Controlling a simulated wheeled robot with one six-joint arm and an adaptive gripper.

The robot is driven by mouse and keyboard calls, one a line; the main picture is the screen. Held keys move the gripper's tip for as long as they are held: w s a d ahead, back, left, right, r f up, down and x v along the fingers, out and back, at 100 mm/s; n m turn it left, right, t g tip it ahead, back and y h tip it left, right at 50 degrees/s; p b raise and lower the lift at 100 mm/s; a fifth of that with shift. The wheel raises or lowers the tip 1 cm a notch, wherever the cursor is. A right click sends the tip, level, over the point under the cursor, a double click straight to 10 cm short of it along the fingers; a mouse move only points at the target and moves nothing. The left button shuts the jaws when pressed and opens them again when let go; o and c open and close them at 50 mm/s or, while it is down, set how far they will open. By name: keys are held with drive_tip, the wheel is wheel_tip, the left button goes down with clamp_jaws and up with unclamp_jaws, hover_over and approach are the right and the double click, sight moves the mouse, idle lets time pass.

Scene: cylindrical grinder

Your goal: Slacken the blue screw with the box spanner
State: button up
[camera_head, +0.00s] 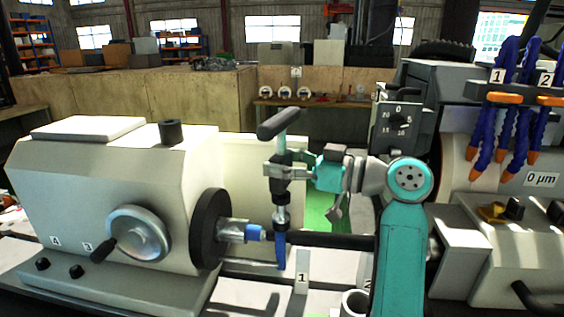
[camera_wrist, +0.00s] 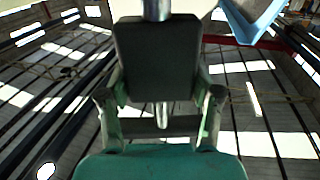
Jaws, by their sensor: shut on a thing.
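My gripper (camera_head: 284,170) is shut on the box spanner, which stands upright with its dark cross handle (camera_head: 279,123) above the jaws. Its metal lower end (camera_head: 281,213) points down at a blue part (camera_head: 280,250) on the horizontal bar. The screw itself cannot be told apart from this blue part, and whether the spanner end sits on it is unclear.
The grinder's workhead with a black disc (camera_head: 210,229) and handwheel (camera_head: 139,234) is at left. A blue-tipped metal piece (camera_head: 244,232) projects from the disc. The dark bar (camera_head: 335,240) runs right behind my arm. Blue hoses (camera_head: 507,100) hang at upper right.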

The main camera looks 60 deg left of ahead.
drive_tip(key=shift+r, duration=2.45)
